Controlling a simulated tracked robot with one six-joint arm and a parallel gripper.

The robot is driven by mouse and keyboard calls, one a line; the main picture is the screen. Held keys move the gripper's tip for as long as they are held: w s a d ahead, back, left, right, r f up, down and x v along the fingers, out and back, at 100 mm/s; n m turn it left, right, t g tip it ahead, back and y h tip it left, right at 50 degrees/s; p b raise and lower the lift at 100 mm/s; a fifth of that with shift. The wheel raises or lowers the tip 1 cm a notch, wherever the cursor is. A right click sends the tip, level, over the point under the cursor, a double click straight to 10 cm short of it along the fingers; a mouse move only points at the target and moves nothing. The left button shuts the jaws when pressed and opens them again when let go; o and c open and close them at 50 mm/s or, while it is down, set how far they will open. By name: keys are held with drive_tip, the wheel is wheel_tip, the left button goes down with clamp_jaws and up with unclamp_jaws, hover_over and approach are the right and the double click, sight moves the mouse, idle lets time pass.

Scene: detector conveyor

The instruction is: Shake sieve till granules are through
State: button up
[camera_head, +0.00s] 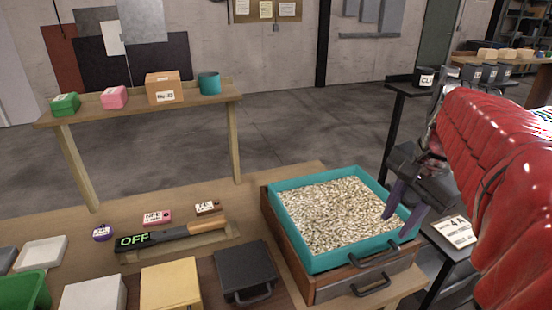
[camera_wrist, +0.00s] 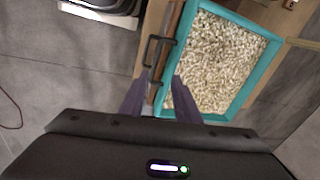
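The sieve (camera_head: 335,263) is a teal rectangular tray. It sits level on a brown wooden box (camera_head: 318,291) at the table's right end. It is full of pale granules (camera_head: 330,212). The sieve (camera_wrist: 242,20) and granules (camera_wrist: 215,62) also show in the wrist view. My gripper (camera_head: 402,224) is open, fingers pointing down at the sieve's right side. One finger overlaps the granules and the other lies outside the rim. In the wrist view my gripper (camera_wrist: 160,76) has its fingers apart near the sieve's corner. I cannot tell whether they touch the rim. Any mesh is hidden.
A shelf (camera_head: 135,113) with small containers stands behind. A dark stand (camera_head: 407,89) rises at right. Air above the sieve is clear.

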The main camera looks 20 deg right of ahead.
drive_tip(key=s+a+f+n+t, duration=0.1)
drive_tip(key=a+f+n, duration=0.3)
drive_tip(key=a+n, duration=0.4)
drive_tip(key=a+f+n+t, duration=0.2)
drive_tip(key=a+n, duration=0.6)
drive_tip(key=a, duration=0.6)
drive_tip(key=shift+s+f, duration=0.4)
drive_tip(key=shift+f, duration=0.45)
